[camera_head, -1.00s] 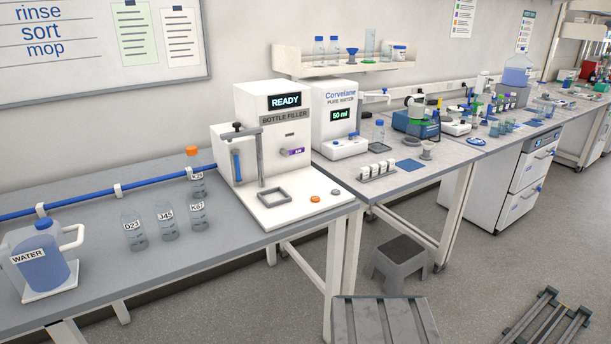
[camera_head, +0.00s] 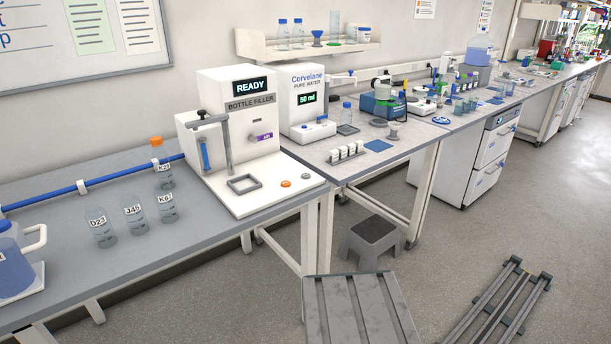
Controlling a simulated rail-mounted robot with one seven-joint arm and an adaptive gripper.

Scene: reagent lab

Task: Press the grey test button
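The white bottle filler (camera_head: 238,95) stands on the grey bench, and its display reads READY. On its base plate, near the front right, is a small grey round button (camera_head: 306,177). An orange round button (camera_head: 286,184) is just left of it. Any lettering by the two buttons is too small to read. Nothing touches or covers the grey button. My gripper is not in view.
Bottles D23 (camera_head: 100,227), J45 (camera_head: 133,214) and K67 (camera_head: 167,206) and an orange-capped bottle (camera_head: 162,175) stand left of the filler. A pure water dispenser (camera_head: 307,98) stands right of it. A step stool (camera_head: 370,240) and slatted platform (camera_head: 362,308) occupy the floor in front.

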